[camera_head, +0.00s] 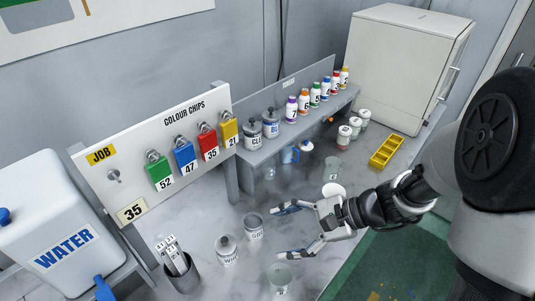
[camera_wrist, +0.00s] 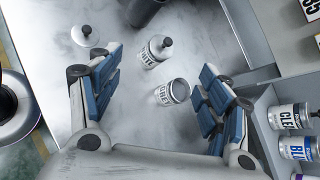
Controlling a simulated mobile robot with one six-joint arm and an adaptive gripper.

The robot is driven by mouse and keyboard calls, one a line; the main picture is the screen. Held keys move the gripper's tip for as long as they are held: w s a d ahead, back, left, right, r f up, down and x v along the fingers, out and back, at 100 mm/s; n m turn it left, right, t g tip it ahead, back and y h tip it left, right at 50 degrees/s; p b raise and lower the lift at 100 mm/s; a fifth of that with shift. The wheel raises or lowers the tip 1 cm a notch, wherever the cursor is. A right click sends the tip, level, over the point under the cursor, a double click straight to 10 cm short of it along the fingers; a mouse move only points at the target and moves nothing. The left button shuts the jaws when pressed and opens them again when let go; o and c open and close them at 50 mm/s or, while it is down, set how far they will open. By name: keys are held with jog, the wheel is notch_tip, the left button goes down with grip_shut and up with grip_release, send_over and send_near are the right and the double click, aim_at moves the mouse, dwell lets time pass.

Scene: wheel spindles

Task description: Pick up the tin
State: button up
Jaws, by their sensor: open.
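A small tin labelled GREY (camera_head: 254,232) stands upright on the marble-look worktop, open-topped or with a dull flat top. It also shows in the wrist view (camera_wrist: 172,93). A tin labelled WHITE (camera_head: 228,254) with a dark knob on top stands beside it; the wrist view shows it too (camera_wrist: 153,54). My gripper (camera_head: 283,232) is open and empty, its blue-padded fingers (camera_wrist: 160,72) spread wide. In the head view the GREY tin is left of the fingertips, and I see no contact. In the wrist view both tins appear between the fingers.
A clear cup (camera_head: 281,281) stands near the lower finger. A dark holder with numbered cards (camera_head: 178,273) is left. Behind, a raised shelf (camera_head: 262,151) carries tins and bottles. A yellow tray (camera_head: 386,151) lies right, and a WATER container (camera_head: 55,225) stands far left.

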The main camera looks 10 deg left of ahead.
jog(key=w+d+f+m+t+y, duration=0.15)
jog(key=w+f+m+t, duration=0.25)
jog(key=w+f+m, duration=0.65)
jog(key=n+b, duration=0.2)
send_near(247, 224)
jog(key=x, duration=0.4)
jog(key=shift+w+a, duration=0.2)
jog(key=shift+a, duration=0.2)
jog(key=shift+w+a+f, duration=0.2)
jog(key=shift+a, duration=0.35)
jog(key=b+x, duration=0.1)
jog(key=x, duration=0.1)
jog(key=b+x, duration=0.1)
jog(key=x, duration=0.1)
jog(key=shift+s+a+f, duration=0.1)
jog(key=shift+s+f, duration=0.1)
jog(key=shift+w+a+f, duration=0.15)
jog(key=shift+w+a, duration=0.05)
jog(key=shift+a, duration=0.2)
jog(key=shift+c, duration=0.5)
jog(key=c, duration=1.3)
